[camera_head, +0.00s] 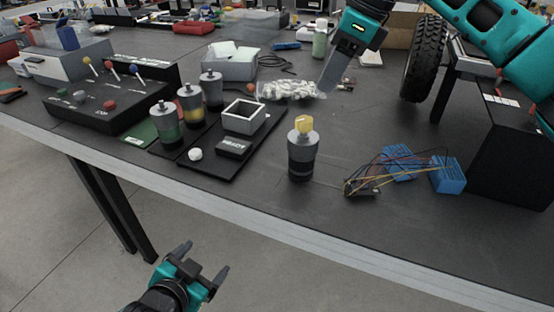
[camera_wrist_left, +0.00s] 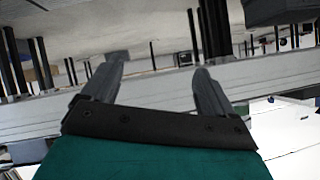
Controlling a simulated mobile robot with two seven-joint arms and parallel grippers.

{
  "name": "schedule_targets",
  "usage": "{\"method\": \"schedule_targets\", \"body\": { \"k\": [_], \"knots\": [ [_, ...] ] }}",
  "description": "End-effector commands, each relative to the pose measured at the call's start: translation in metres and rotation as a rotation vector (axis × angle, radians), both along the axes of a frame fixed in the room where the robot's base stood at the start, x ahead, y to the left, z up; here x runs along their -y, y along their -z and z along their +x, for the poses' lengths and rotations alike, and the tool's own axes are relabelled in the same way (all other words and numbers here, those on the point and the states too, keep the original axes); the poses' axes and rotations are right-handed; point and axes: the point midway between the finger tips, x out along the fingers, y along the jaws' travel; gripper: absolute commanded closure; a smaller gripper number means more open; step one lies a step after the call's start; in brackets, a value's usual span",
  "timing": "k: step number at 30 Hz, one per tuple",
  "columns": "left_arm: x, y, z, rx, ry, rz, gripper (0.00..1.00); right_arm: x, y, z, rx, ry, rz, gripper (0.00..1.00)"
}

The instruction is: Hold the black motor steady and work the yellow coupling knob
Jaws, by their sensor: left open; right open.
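The black motor (camera_head: 302,158) stands upright on the dark table, with a grey upper part and the yellow coupling knob (camera_head: 303,124) on top. My left gripper (camera_head: 206,262) is open and empty, in front of and below the table edge, apart from the motor. Its two spread fingers also show in the left wrist view (camera_wrist_left: 158,82), with nothing between them. My right gripper (camera_head: 326,88) comes in from the upper right, above the table behind the motor. It touches neither motor nor knob, and its finger gap is hard to see from this angle.
Left of the motor, a black tray (camera_head: 213,166) holds an empty white square holder (camera_head: 262,118). Several similar motors stand farther left, by a black control box (camera_head: 112,108). Blue blocks with wires (camera_head: 447,176) lie right. A wheel (camera_head: 425,58) stands behind. The table's front edge (camera_head: 250,212) is clear.

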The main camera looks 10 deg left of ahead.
Motion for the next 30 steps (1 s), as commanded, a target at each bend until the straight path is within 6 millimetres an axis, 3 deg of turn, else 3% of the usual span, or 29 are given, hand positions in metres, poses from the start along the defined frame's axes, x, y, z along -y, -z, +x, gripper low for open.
{"method": "schedule_targets", "body": {
  "k": [1, 6, 12, 14, 22, 25, 30],
  "knots": [
    [-0.014, -0.017, 0.021, 0.046, 0.02, 0.117, 0.08, 0.0, 0.0, 0.0, 0.0, 0.0, 0.001, 0.57],
    [-0.06, -0.066, 0.068, 0.124, 0.066, 0.505, 0.04, 0.0, 0.0, 0.0, -0.001, 0.0, 0.001, 0.57],
    [-0.1, -0.119, 0.102, 0.152, 0.083, 0.859, 0.04, 0.0, 0.0, 0.0, -0.001, 0.0, 0.002, 0.57],
    [-0.102, -0.136, 0.111, 0.17, 0.106, 0.966, 0.04, 0.0, 0.0, 0.0, -0.001, 0.0, 0.002, 0.57],
    [-0.02, -0.183, 0.141, 0.427, 0.379, 1.455, 0.04, 0.0, 0.0, 0.0, -0.001, 0.0, 0.002, 0.57],
    [0.019, -0.194, 0.143, 0.552, 0.49, 1.673, 0.04, 0.0, 0.0, 0.0, -0.001, 0.0, 0.002, 0.57],
    [0.078, -0.195, 0.132, 0.772, 0.665, 2.06, 0.04, 0.0, 0.0, 0.0, -0.001, 0.0, 0.002, 0.57]
  ]
}}
